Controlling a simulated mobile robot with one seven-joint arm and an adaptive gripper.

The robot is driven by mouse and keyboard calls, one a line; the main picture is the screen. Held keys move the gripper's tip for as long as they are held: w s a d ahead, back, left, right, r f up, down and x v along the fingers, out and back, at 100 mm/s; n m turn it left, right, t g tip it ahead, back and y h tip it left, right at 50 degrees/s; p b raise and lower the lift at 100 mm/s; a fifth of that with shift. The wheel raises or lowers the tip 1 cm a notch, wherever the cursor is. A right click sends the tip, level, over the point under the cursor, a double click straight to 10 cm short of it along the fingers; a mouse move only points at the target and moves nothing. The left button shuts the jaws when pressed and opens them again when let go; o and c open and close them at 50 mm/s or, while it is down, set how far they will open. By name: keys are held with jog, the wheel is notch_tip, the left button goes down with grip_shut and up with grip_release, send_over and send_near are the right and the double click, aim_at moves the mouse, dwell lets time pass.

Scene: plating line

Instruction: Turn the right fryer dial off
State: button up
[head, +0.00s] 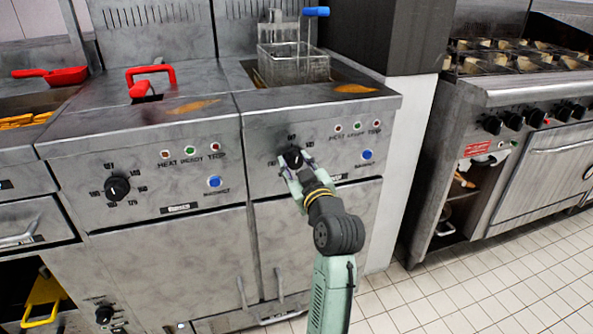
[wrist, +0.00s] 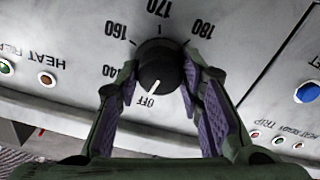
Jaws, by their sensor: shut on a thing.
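The right fryer dial (head: 293,157) is a round black knob on the right fryer's steel front panel. In the head view my gripper (head: 292,171) reaches it from below and partly covers it. In the wrist view the dial (wrist: 160,68) sits between the two purple-padded fingers of my gripper (wrist: 161,82), which is shut on it. The wrist view is turned, with 170 at the top and OFF at the bottom. The white mark on the knob points down toward the OFF label (wrist: 148,101).
The left fryer dial (head: 117,187) is on the panel to the left. A blue button (head: 367,155) and indicator lights are right of the right dial. A wire basket (head: 293,65) stands in the fryer above. A range (head: 520,110) is at the right, with tiled floor in front.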

jog(key=shift+n+b, duration=0.55)
jog(key=shift+n, duration=0.55)
jog(key=o, duration=1.2)
jog(key=shift+c, duration=0.2)
jog(key=shift+s, duration=0.1)
jog(key=v, duration=0.7)
jog(key=shift+s, duration=0.15)
